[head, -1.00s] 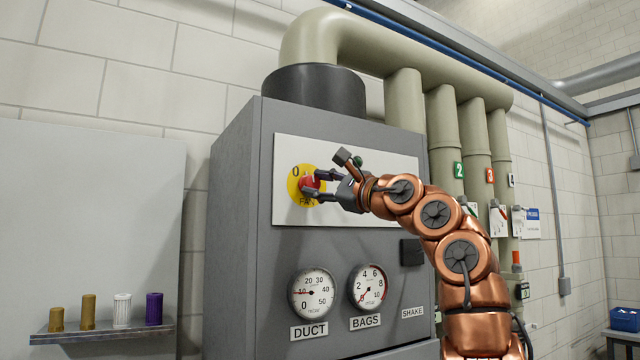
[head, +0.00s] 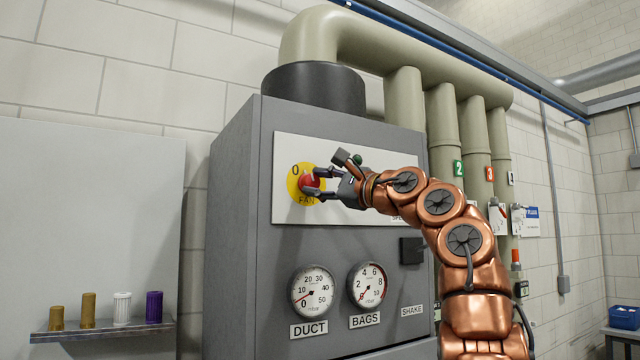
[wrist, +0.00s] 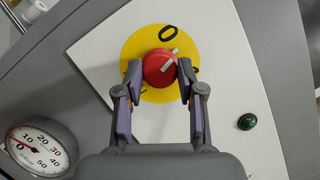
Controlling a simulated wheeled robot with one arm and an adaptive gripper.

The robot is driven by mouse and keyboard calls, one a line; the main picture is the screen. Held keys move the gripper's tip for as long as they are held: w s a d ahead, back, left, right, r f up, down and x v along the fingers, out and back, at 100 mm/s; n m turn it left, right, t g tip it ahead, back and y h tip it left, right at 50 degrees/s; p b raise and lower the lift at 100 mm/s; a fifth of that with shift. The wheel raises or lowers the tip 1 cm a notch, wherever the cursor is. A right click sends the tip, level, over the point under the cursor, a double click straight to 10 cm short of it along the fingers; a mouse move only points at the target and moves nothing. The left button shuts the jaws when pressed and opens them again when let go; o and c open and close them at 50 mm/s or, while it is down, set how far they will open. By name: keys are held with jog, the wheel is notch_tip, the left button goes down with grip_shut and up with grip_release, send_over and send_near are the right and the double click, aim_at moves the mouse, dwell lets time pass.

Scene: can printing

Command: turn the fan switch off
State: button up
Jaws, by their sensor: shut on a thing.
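The fan switch is a red knob (head: 307,183) on a yellow disc (head: 294,190) marked 0 and FAN, on the grey cabinet's white panel. In the wrist view the red knob (wrist: 158,66) carries a white mark slanting up and right, roughly toward the black 0 on the yellow disc (wrist: 146,36). My gripper (head: 314,182) is shut on the knob. In the wrist view my gripper (wrist: 160,76) has one finger on each side of the knob. The fingers hide part of the disc's lower lettering.
A DUCT gauge (head: 312,288) and a BAGS gauge (head: 368,286) sit below the panel. The DUCT needle points near 0. A green lamp (wrist: 247,121) is close beside the gripper. A shelf (head: 100,331) with several cylinders is at left.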

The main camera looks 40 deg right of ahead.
jog(key=o, duration=1.1)
jog(key=shift+o, duration=0.2)
jog(key=shift+s+d, duration=0.25)
jog(key=shift+s, duration=0.2)
jog(key=shift+v, duration=1)
jog(key=v, duration=0.9)
jog(key=shift+a, duration=0.15)
